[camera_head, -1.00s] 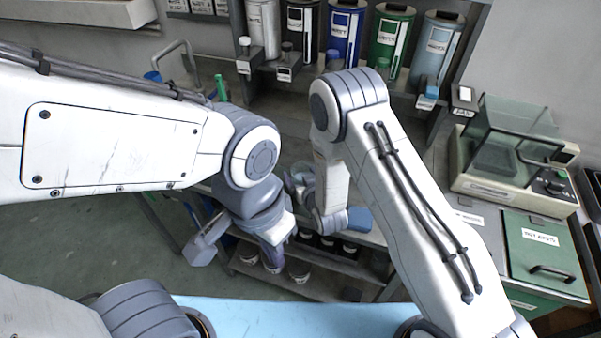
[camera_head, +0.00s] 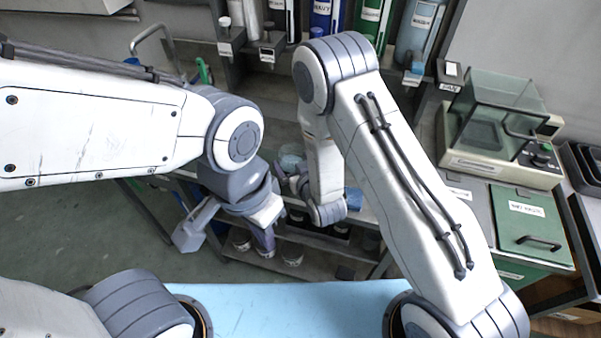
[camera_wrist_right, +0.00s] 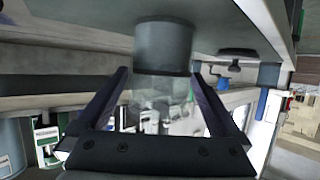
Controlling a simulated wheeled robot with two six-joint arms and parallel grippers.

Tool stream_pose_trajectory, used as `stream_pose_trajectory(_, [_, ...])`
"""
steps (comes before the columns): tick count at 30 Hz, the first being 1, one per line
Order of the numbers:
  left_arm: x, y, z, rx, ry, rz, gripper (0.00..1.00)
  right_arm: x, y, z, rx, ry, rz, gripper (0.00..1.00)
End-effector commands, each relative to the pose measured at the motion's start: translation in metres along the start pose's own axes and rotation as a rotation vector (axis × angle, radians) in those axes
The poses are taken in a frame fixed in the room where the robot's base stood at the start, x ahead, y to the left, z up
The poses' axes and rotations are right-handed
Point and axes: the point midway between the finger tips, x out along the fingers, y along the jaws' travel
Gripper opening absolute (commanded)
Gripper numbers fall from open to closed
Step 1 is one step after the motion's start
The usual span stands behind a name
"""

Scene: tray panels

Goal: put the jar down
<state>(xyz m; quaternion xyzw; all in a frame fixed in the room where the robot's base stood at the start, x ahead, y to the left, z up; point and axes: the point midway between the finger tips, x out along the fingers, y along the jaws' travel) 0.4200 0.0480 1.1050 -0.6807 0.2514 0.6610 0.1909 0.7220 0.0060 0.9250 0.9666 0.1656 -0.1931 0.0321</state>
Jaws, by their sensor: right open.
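The jar (camera_wrist_right: 163,47) is in the right wrist view, with a dark grey part against a grey-green surface and a clear part towards my gripper. It appears to stand on that surface, as the view looks upside down. My right gripper (camera_wrist_right: 160,74) is open, with one finger on each side of the clear part. In the head view a pale clear shape, probably the jar (camera_head: 291,160), shows beside my right gripper (camera_head: 285,182), which is mostly hidden by its own arm. My left gripper (camera_head: 265,243) is lower, apart from the jar; its jaws are unclear.
A blue block (camera_head: 354,199) lies right of my right wrist. Dark pots with pale tops (camera_head: 292,255) stand on the lower shelf. A glass-hooded balance (camera_head: 497,130) and a green-lidded box (camera_head: 531,225) are at the right. Labelled canisters (camera_head: 419,28) line the back.

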Motion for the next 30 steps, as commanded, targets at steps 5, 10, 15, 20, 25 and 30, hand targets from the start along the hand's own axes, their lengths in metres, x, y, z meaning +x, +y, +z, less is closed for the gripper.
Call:
stream_pose_trajectory(5, [0.013, -0.001, 0.001, 0.000, 0.000, 0.000, 0.00, -0.043, -0.001, 0.003, -0.001, -0.002, -0.002, 1.00])
stream_pose_trajectory(10, [-0.015, 0.001, -0.001, 0.000, 0.000, 0.000, 0.00, -0.067, 0.000, -0.004, 0.000, -0.005, 0.000, 1.00])
stream_pose_trajectory(15, [-0.024, 0.002, -0.001, -0.001, 0.000, 0.000, 0.00, -0.077, 0.000, -0.002, 0.000, -0.003, 0.000, 1.00])
stream_pose_trajectory(20, [-0.026, 0.002, -0.001, -0.001, 0.000, 0.000, 0.00, -0.077, -0.004, -0.005, 0.002, -0.027, -0.006, 1.00])
stream_pose_trajectory(25, [-0.025, 0.002, -0.001, -0.001, 0.000, 0.000, 0.00, -0.077, -0.020, -0.021, 0.006, -0.167, -0.032, 1.00])
stream_pose_trajectory(30, [-0.025, 0.002, -0.001, -0.001, 0.000, 0.000, 0.00, -0.102, -0.042, -0.038, -0.009, -0.378, -0.080, 1.00])
